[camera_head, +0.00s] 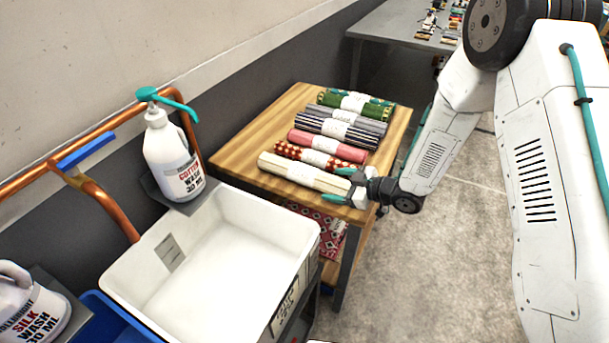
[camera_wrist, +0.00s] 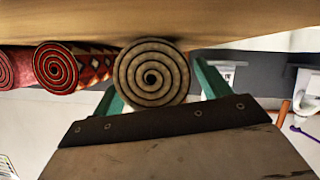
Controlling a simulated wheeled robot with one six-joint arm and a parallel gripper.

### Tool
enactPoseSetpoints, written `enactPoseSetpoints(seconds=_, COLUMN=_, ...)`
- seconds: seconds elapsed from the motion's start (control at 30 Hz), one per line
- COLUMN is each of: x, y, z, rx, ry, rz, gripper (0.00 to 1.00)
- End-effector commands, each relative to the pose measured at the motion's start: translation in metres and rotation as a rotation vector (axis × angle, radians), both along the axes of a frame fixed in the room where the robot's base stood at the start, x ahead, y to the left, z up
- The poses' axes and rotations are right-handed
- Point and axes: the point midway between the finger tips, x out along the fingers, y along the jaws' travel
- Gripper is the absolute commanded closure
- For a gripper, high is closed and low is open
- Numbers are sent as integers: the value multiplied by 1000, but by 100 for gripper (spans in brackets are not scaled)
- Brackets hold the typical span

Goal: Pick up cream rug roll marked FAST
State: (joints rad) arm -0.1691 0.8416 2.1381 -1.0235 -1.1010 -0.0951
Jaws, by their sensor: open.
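The cream rug roll (camera_head: 300,173) lies at the near end of a row of rolls on the wooden table (camera_head: 237,152). It has a white paper band, whose wording I cannot read. My gripper (camera_head: 340,185) is open at the roll's right end, near the table's edge. In the wrist view, the cream roll's spiral end (camera_wrist: 152,74) sits between my two green fingers (camera_wrist: 160,88), with the right finger close beside it. I cannot tell whether either finger touches the roll. Nothing is shut in the jaws.
A red-and-white roll (camera_head: 290,152) lies right beside the cream one; it also shows in the wrist view (camera_wrist: 62,68). Pink (camera_head: 345,150), striped and green rolls lie beyond. An empty white tub (camera_head: 225,255) stands in front, with a Cotton Wash jug (camera_head: 172,155) behind it. The floor at right is clear.

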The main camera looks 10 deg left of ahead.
Motion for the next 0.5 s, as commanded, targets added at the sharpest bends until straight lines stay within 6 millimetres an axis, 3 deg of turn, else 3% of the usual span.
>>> enactPoseSetpoints(seconds=0.27, x=3, y=5, z=-3, rx=-1, ry=1, rz=-1, gripper=24)
enactPoseSetpoints(seconds=0.47, x=3, y=5, z=-3, rx=0, ry=1, rz=-1, gripper=80)
enactPoseSetpoints(seconds=0.5, x=3, y=5, z=-3, rx=0, ry=1, rz=-1, gripper=81)
